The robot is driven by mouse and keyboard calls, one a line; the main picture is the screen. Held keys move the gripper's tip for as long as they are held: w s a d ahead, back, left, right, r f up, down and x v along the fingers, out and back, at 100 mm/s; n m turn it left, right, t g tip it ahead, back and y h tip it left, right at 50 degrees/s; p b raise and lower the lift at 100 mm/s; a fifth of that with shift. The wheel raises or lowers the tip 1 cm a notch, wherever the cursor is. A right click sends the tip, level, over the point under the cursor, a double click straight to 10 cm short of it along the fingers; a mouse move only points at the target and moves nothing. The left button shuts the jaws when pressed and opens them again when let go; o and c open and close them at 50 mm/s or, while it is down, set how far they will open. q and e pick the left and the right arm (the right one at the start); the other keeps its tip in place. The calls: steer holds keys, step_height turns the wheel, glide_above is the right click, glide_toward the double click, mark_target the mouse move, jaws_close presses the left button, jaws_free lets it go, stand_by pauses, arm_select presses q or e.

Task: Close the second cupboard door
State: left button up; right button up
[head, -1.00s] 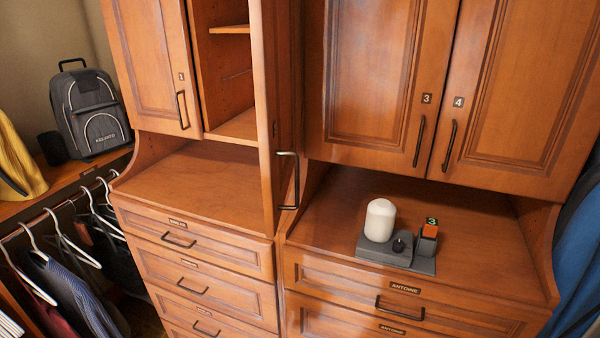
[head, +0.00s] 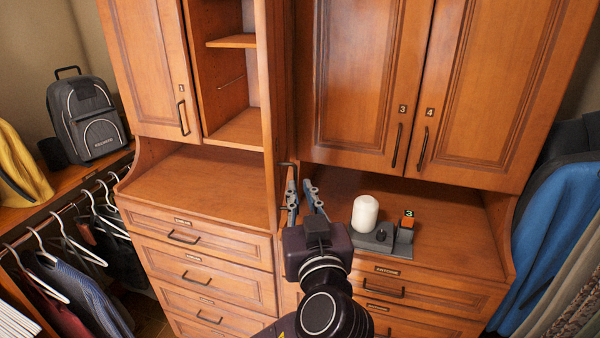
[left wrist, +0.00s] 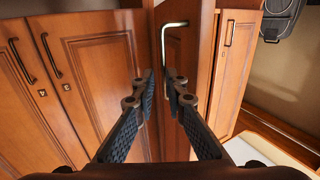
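The second cupboard door (head: 268,110) stands open and shows nearly edge-on in the head view, to the right of the open shelves. My right gripper is in neither view.
Closed doors 3 (head: 365,80) and 4 (head: 490,90) are on the right. A white cylinder (head: 365,213) on a grey stand (head: 375,240) sits on the right counter, near my left arm. The left counter (head: 200,185) is clear. A backpack (head: 85,120) stands at the left.

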mark_target(296, 181)
arm_select(q)
steer(key=w, duration=0.1)
steer(key=w+a+p, duration=0.1)
steer(key=w, duration=0.1)
steer(key=shift+w+a+r+p, duration=0.1)
steer(key=shift+w+r+p, duration=0.05)
steer(key=shift+p, duration=0.15)
steer(key=shift+w, duration=0.15)
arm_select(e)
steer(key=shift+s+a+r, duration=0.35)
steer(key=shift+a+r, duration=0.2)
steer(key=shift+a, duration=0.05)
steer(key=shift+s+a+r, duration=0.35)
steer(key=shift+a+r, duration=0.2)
arm_select(q)
jaws_close()
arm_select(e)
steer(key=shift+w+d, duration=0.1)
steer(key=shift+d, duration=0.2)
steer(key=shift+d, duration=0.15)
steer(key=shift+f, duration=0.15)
